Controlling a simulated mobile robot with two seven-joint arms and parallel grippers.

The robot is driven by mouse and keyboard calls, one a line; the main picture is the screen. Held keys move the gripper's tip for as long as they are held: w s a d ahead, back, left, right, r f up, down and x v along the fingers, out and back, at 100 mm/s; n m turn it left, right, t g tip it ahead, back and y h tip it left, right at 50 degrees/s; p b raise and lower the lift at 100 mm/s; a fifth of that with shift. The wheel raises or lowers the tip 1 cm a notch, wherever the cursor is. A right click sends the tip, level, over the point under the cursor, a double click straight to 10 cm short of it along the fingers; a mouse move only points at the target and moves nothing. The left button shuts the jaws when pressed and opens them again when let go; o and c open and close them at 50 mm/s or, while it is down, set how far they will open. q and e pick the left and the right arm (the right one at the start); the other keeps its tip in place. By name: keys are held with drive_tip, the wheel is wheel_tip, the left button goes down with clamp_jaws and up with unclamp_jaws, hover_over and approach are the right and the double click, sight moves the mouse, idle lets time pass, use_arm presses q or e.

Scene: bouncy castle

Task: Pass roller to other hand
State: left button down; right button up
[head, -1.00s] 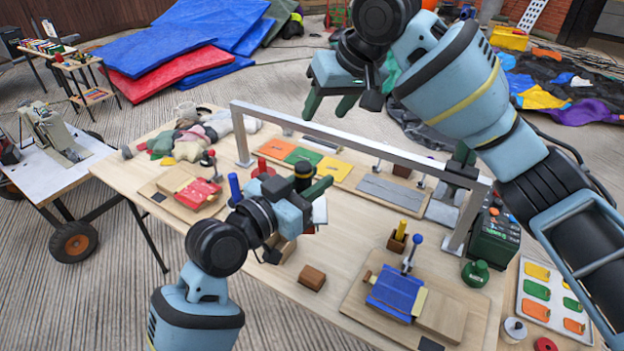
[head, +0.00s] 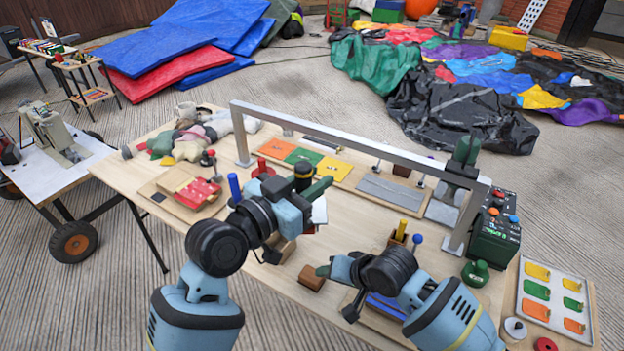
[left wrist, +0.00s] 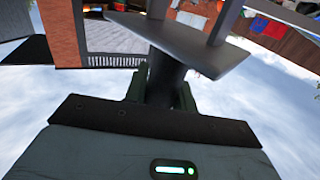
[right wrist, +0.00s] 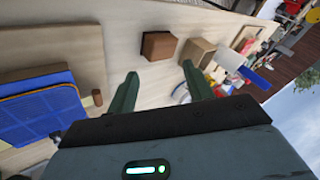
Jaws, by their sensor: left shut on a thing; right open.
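My left gripper (head: 312,192) is shut on a dark, shafted thing, which I take to be the roller (left wrist: 190,45). In the left wrist view its dark shaft stands between the fingers (left wrist: 160,92), with a grey plate and two prongs above. In the head view a black cylinder with a yellowish band (head: 303,171) shows at the left gripper; the rest is hard to make out. My right gripper (head: 334,288) is low over the table front, to the right of the left one. Its fingers (right wrist: 160,85) are apart with nothing between them.
A brown block (head: 312,277) sits on the table close to the right fingers. A grey metal frame (head: 350,138) spans the table behind both grippers. A blue pad (right wrist: 40,104) lies under the right arm. A green control box (head: 495,238) stands at the right.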

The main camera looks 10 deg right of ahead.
drive_tip(key=s+f+m+t+y, duration=0.1)
drive_tip(key=s+f+t, duration=0.1)
drive_tip(key=s+f, duration=0.3)
drive_tip(key=s+f+t+y, duration=0.1)
drive_tip(key=s+f+t, duration=0.15)
drive_tip(key=s, duration=0.55)
use_arm(q)
drive_tip(key=shift+r, duration=0.1)
use_arm(e)
drive_tip(key=s+d+f+n+h, duration=0.4)
drive_tip(key=s+d+n+h, duration=0.1)
drive_tip(key=s+d, duration=0.5)
drive_tip(key=shift+s+d+f+n+g, duration=0.3)
drive_tip(key=shift+d+n+g, duration=0.1)
drive_tip(key=shift+n, duration=0.1)
